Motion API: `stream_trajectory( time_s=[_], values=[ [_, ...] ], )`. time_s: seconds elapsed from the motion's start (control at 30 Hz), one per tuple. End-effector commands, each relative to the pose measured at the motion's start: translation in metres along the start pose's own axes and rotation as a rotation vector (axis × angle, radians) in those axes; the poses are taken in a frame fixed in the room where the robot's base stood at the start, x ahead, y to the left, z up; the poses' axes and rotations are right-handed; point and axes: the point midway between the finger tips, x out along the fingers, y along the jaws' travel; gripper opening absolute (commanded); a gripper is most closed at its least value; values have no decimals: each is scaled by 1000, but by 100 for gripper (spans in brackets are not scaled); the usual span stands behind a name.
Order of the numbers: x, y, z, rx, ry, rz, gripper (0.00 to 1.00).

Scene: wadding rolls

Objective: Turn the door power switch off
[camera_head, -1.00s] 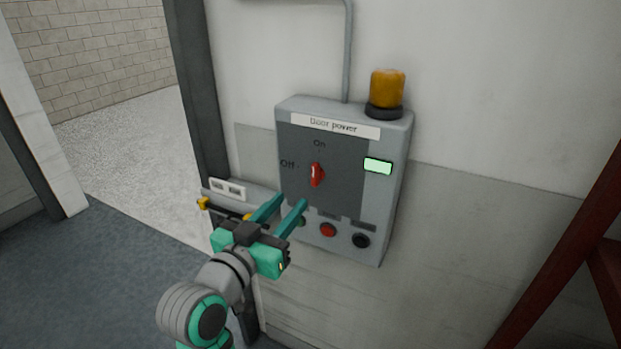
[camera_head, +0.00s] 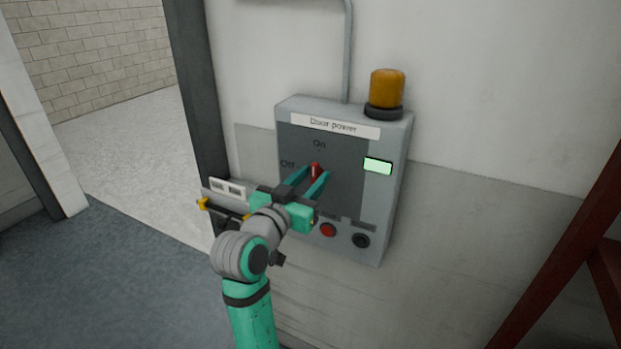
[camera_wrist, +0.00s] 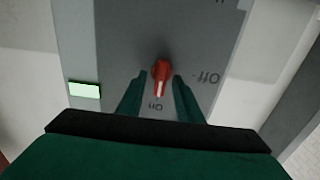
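The red door power switch (camera_head: 315,169) is a rotary knob on the grey "Door power" box (camera_head: 345,210) on the wall. In the wrist view, which is upside down, the knob (camera_wrist: 161,71) has its white pointer line toward the "On" label (camera_wrist: 157,106); "Off" (camera_wrist: 207,78) is to the side. My gripper (camera_head: 315,173) is open, with its two teal fingers reaching to the panel. In the wrist view the fingertips (camera_wrist: 160,78) lie on either side of the knob, with small gaps. The fingers partly hide the knob in the head view.
A green lamp (camera_head: 378,166) is lit on the box. Red (camera_head: 328,230) and black (camera_head: 361,240) buttons sit below. An amber beacon (camera_head: 387,90) stands on top. A dark door frame (camera_head: 201,100) is at left and a red beam (camera_head: 560,255) at right.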

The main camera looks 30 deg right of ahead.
Motion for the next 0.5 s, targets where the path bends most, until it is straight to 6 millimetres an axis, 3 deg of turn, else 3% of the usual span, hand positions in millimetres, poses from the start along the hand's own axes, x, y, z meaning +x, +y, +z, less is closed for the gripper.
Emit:
stream_trajectory(
  time_s=[0.27,0.4,0.5],
  values=[
    [1,0,0,0,0,-1,33],
    [1,0,0,0,0,-1,3],
    [1,0,0,0,0,0,3]
  ],
)
